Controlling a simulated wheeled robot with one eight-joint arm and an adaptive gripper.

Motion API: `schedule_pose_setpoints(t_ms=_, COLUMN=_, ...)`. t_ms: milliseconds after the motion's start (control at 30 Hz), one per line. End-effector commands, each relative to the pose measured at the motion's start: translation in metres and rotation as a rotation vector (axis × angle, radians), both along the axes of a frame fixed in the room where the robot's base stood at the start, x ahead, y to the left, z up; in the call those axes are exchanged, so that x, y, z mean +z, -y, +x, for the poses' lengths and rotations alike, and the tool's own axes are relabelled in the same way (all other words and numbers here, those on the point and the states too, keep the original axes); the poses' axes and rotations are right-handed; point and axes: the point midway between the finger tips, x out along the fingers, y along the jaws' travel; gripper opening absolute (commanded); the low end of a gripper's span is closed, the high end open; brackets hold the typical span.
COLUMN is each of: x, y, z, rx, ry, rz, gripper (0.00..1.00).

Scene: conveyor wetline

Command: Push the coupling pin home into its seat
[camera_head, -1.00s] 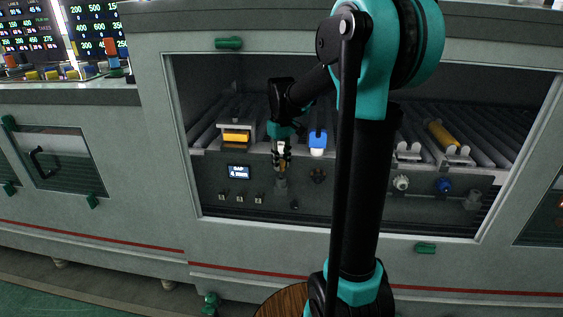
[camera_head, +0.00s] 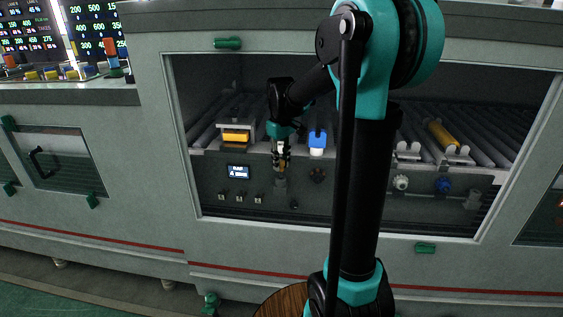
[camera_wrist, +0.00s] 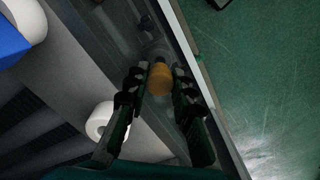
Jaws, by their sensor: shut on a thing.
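The coupling pin (camera_wrist: 159,80) shows in the wrist view as a short orange-brown cylinder, seen end-on between my fingers. My gripper (camera_wrist: 159,77) is shut on it, with one dark finger on each side. In the head view my gripper (camera_head: 281,164) points down in the recess, at the front panel below the rollers. A grey fitting (camera_head: 280,185), which looks like the seat, is directly below it. The pin's lower end and how deep it sits are hidden by the fingers and the small scale.
A small lit display (camera_head: 238,172) is left of my gripper. A blue-and-white part (camera_head: 317,142) stands close on the right. A yellow block (camera_head: 236,137) is on the left and a yellow cylinder (camera_head: 441,135) on the right rollers. The recess frame surrounds the arm.

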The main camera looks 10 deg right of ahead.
Motion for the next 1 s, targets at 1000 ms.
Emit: schedule_pose_setpoints(t_ms=1000, x=0.0012, y=-0.0007, z=0.009, rx=-0.099, ry=0.02, rz=0.001, gripper=0.0)
